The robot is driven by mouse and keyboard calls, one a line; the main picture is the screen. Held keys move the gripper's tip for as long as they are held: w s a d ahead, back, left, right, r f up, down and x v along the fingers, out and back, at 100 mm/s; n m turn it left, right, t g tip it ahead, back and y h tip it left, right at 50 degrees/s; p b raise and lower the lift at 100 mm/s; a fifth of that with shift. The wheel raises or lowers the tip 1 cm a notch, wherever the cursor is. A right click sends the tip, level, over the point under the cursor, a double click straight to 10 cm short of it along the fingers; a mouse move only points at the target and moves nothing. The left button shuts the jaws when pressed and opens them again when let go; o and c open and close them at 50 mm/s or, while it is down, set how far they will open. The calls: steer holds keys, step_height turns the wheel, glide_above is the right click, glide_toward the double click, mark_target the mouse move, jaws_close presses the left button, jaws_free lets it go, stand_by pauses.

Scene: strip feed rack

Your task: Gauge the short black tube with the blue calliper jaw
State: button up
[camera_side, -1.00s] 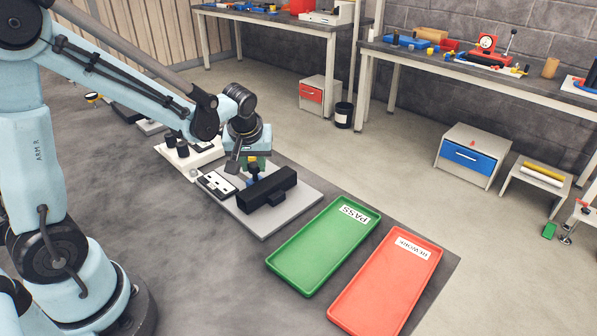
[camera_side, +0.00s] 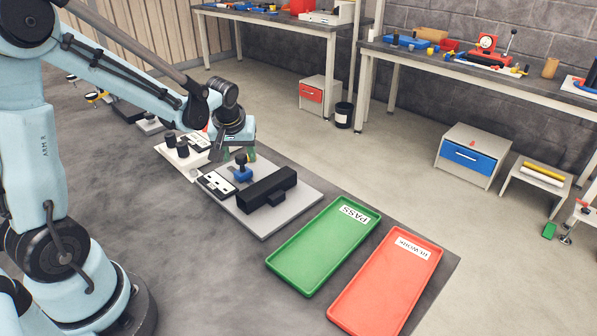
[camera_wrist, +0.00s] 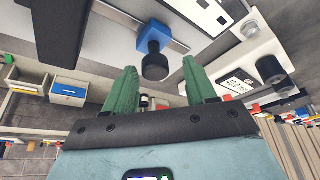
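The blue calliper jaw (camera_side: 242,173) stands on the pale gauge plate (camera_side: 262,224), with a gap between it and a long black block (camera_side: 268,189). In the wrist view the jaw (camera_wrist: 174,40) carries a dark round knob (camera_wrist: 155,66). Black cylinders (camera_side: 183,149) stand on a white stand to its left; I cannot tell which is the short tube. One black cylinder (camera_wrist: 271,69) shows in the wrist view. My gripper (camera_wrist: 160,77) has its green fingers apart and nothing between them. In the side view my gripper (camera_side: 238,154) is behind and just above the jaw, partly hidden.
A white panel with dark markings (camera_side: 216,183) lies beside the jaw. A green PASS tray (camera_side: 285,277) and a red REWORK tray (camera_side: 349,307) lie to the right, both empty. Benches and cabinets stand further back. The front floor area is clear.

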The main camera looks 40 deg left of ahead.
steer(key=v, duration=1.2)
stand_by(1.0)
steer(key=s+d+f+m+t+h, duration=0.1)
steer(key=s+d+m+t, duration=0.1)
steer(key=d, duration=0.4)
steer(key=s+d+f+m+t+h, duration=0.2)
steer(key=s+d+m, duration=0.3)
steer(key=d+m, duration=0.1)
steer(key=shift+m, duration=0.5)
